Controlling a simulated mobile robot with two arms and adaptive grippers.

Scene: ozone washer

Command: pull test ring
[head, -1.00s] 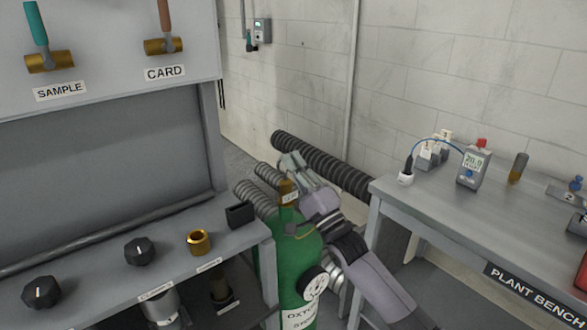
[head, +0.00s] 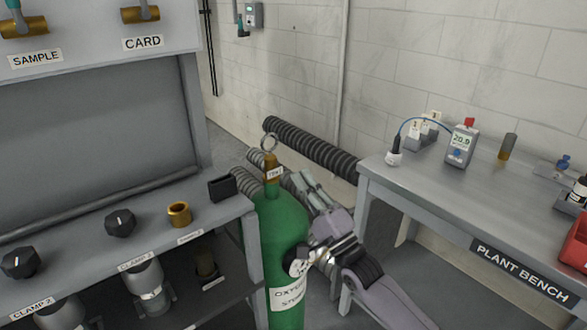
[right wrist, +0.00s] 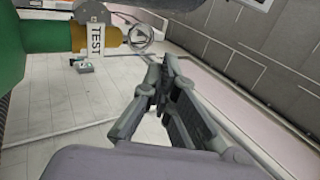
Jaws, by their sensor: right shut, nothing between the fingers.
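The test ring (head: 269,142) is a thin metal ring standing above the brass valve top (head: 272,162) of a green oxygen cylinder (head: 283,228). A white TEST tag (head: 274,174) sits on the brass. The ring also shows in the right wrist view (right wrist: 138,38), beside the brass fitting (right wrist: 114,37). My right gripper (head: 300,180) is shut and empty, to the right of the brass top and lower than the ring. In the right wrist view its fingers (right wrist: 164,78) are apart from the ring. My left gripper is out of view.
A grey cabinet with knobs (head: 120,223) and a brass cup (head: 179,214) stands at left. The plant bench (head: 440,200), with a meter (head: 460,145), stands at right. A dark corrugated hose (head: 310,145) runs behind the cylinder.

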